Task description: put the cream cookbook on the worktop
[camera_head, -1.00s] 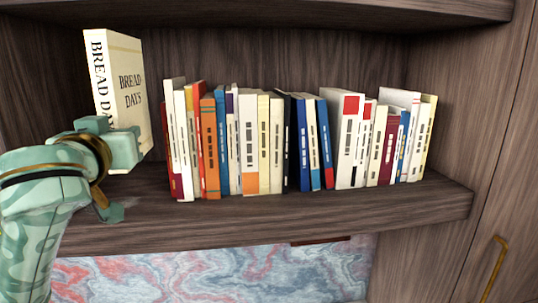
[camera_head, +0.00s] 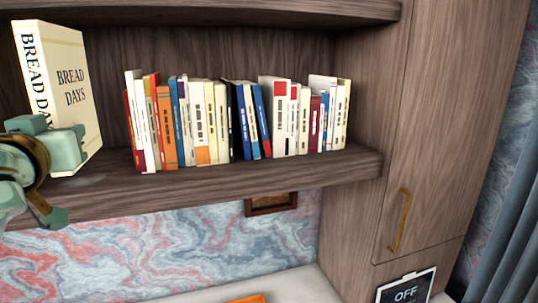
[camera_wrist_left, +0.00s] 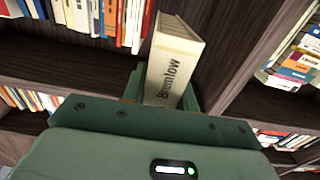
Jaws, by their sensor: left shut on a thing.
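The cream cookbook (camera_head: 72,85), with "BREAD DAYS" on its spine and cover, stands upright at the far left of the head view. My left gripper (camera_head: 52,146) is shut on its lower part. In the left wrist view the book (camera_wrist_left: 173,65) sits between the fingers (camera_wrist_left: 165,100), with "Bramlow" on the face towards the camera. I cannot tell whether its bottom edge touches the shelf. The pale worktop (camera_head: 312,285) shows in part at the bottom of the head view, below the shelf. My right gripper is not in view.
A row of several books (camera_head: 235,120) stands on the wooden shelf (camera_head: 230,182), right of the cookbook. An orange thing (camera_head: 248,299) and a dark "OFF" sign (camera_head: 405,290) are at the worktop. A cabinet door with a brass handle (camera_head: 400,220) is at the right.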

